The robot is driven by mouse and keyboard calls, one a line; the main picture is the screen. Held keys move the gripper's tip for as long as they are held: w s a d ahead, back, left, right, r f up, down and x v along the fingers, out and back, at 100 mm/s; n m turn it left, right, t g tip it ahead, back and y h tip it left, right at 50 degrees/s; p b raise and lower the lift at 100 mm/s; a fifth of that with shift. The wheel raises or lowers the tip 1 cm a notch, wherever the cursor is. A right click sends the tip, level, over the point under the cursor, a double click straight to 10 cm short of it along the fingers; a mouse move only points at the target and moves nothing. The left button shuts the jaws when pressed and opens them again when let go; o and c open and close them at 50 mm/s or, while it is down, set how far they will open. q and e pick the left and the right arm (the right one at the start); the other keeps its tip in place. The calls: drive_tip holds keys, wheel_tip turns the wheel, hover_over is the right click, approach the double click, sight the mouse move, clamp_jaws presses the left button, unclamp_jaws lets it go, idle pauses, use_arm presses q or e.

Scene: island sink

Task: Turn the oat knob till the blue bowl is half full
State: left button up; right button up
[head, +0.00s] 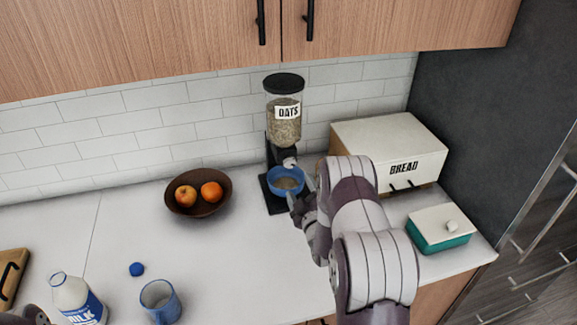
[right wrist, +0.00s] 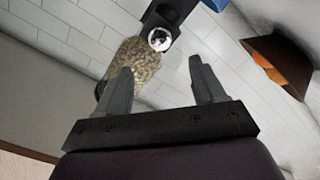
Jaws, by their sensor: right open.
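The oat dispenser (head: 285,128), a clear canister with a black lid and an "OATS" label, stands against the tiled wall. Its pale round knob (head: 289,162) is on the front and also shows in the right wrist view (right wrist: 159,39). The blue bowl (head: 272,184) sits below it on the dark base, with some tan oats inside; their exact level is hard to tell. My right gripper (head: 299,200) is beside the bowl, partly hidden by my arm. In the right wrist view its fingers (right wrist: 158,72) are apart and empty, pointing toward the knob. My left gripper is not seen.
A brown fruit bowl (head: 184,211) stands left of the dispenser. A bread box (head: 372,139) and a teal butter dish (head: 432,237) are to the right. The middle counter is clear.

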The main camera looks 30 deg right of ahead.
sight(289, 164)
drive_tip(key=p+x, duration=0.2)
drive_tip(key=x, duration=0.7)
drive_tip(key=shift+w, duration=0.4)
drive_tip(key=c, duration=1.1)
